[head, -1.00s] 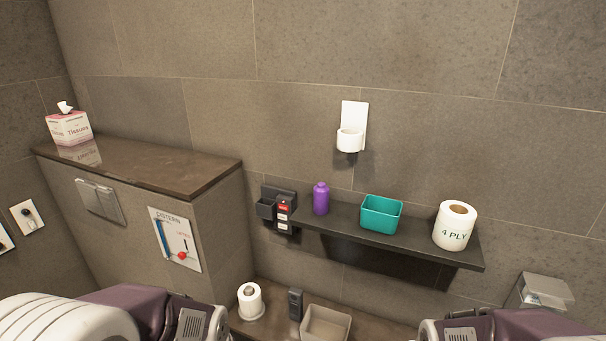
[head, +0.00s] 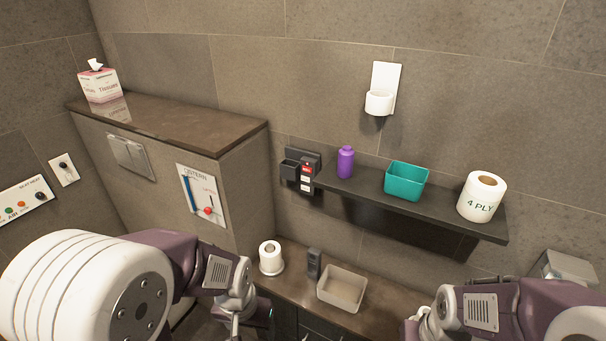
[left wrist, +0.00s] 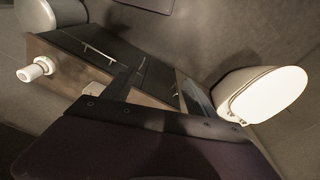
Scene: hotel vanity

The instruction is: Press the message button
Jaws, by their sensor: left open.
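No button marked "message" can be read. A white wall panel (head: 24,198) at the far left edge carries several coloured round buttons and a black knob. Its lettering seems to include "seat heat" and "air", and its left end is cut off. A smaller white plate (head: 64,169) with a black knob sits beside it. My left gripper (head: 240,322) is open at the bottom of the head view, below the ledge and well away from the panel. My right arm (head: 480,308) comes in at lower right; its fingers are not clearly shown.
A cistern panel (head: 202,195) with a red knob is on the boxed wall. The shelf (head: 440,212) holds a purple bottle (head: 346,162), teal bin (head: 406,181) and paper roll (head: 482,196). The counter below holds a beige tray (head: 342,287). A white toilet (left wrist: 262,95) shows in the left wrist view.

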